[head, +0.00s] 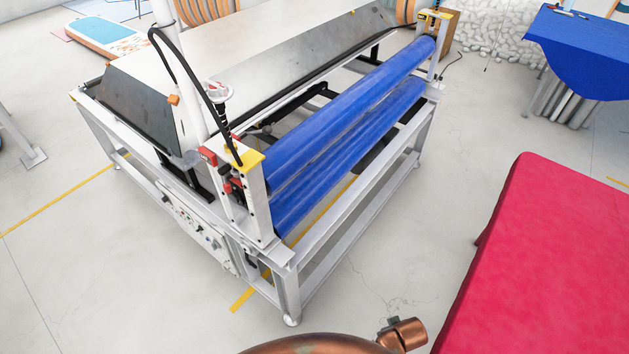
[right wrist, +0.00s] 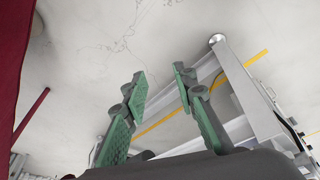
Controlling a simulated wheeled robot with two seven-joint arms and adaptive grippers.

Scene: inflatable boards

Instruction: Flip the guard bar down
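The machine (head: 256,207) has a white frame with two blue rollers (head: 350,105) along its front side, one above the other. A white end post with a yellow cap (head: 247,160) holds the near end of the rollers. I cannot tell for sure which part is the guard bar. My right gripper (right wrist: 160,82) shows in the right wrist view with its green-padded fingers apart and nothing between them. A leg and lower rail of the machine frame (right wrist: 250,95) lie beyond it to the right. My left gripper is in neither view.
A red-covered table (head: 560,260) stands at the right of the head view, with open floor (head: 390,250) between it and the machine. A blue-covered table (head: 585,55) is at the back right. A black cable (head: 195,80) hangs by the near post.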

